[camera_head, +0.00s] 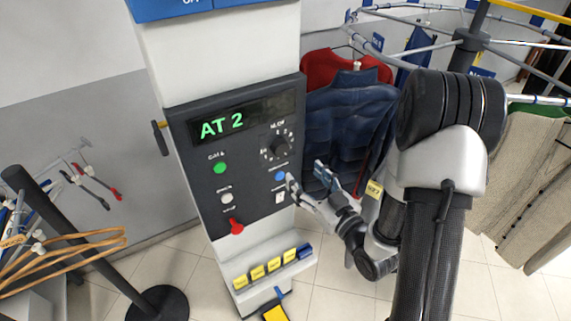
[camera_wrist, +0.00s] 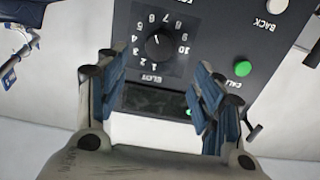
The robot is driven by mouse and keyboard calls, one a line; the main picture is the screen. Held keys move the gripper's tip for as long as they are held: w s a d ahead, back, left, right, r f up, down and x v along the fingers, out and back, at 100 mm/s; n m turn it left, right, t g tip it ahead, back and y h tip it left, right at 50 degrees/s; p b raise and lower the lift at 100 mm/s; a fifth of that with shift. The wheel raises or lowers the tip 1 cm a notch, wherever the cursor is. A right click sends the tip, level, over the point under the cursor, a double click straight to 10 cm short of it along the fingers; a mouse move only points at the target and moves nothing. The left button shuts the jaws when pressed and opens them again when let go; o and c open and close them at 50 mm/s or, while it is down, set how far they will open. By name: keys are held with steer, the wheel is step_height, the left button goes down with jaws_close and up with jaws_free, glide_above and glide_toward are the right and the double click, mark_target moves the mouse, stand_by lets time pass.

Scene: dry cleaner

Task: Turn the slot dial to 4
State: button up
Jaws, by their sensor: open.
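The slot dial (camera_head: 278,147) is a round black knob at the upper right of the dark control panel, below a display (camera_head: 222,125) reading "AT 2" in green. In the wrist view the dial (camera_wrist: 160,43) shows upside down, ringed by white numbers up to 10. Its pointer setting is too small to tell surely. My gripper (camera_head: 306,176) is open and empty, in front of the panel's right side, lower than the dial in the head view. In the wrist view its blue-padded fingers (camera_wrist: 160,68) are spread, with the dial beyond them and between their lines. No contact shows.
A black post (camera_head: 80,240) stands at the left.

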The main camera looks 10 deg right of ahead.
mark_target(283, 152)
steer(key=b+x, duration=0.1)
steer(key=x, duration=0.9)
steer(key=shift+w+a, duration=0.15)
steer(key=shift+w, duration=0.25)
steer(key=c, duration=1.1)
